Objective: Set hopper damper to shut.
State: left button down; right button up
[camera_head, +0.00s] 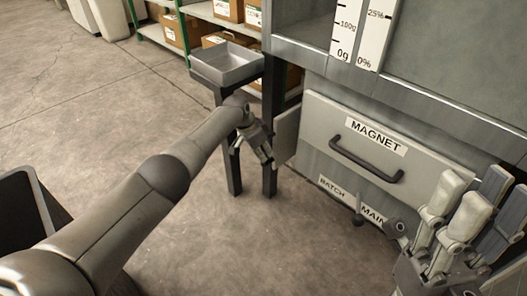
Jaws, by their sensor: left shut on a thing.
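The hopper cabinet fills the right half, with a grey front panel (340,173) marked MAGNET and a dark bar handle (366,160). My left gripper (266,157) points down beside the cabinet's left side, near a small grey side plate (284,138). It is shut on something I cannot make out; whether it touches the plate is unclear. My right gripper (478,208) is low at the right, in front of the cabinet, its fingers pointing up. Its opening is unclear. No part is clearly marked as the damper.
Labels BATCH (333,188) and MAIN (374,217) sit low on the cabinet near small grey knobs (395,228). A grey tray (227,65) stands on dark legs behind my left gripper. Boxes (228,10) fill a green rack. The left floor is mostly clear.

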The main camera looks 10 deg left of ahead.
pick_arm(q)
jog(key=c, duration=1.5)
grip_release()
jog(key=shift+o, duration=0.2)
jog(key=shift+r, duration=0.1)
jog(key=v, duration=0.7)
jog(key=shift+r, duration=0.15)
jog(key=shift+a, duration=0.1)
